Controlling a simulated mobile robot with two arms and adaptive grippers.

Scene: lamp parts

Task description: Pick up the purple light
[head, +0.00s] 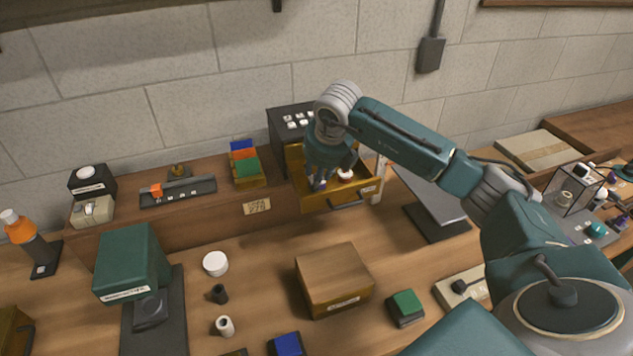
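An open yellow drawer (315,204) sticks out of a dark cabinet at the back middle. My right gripper (321,181) reaches down into this drawer from above. A small whitish-purple piece (321,185), perhaps the purple light, shows at its fingertips. I cannot tell whether the fingers are closed on it. A small pale pinkish light (345,174) sits in the drawer just right of the fingers. The gripper hides part of the drawer's inside. My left gripper is not in view.
A wooden box (334,279) stands in front of the drawer. A green box-shaped machine (130,262), a white round cap (215,263) and small cylinders are on the left. A black board (437,212) lies right of the drawer, with a wall behind.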

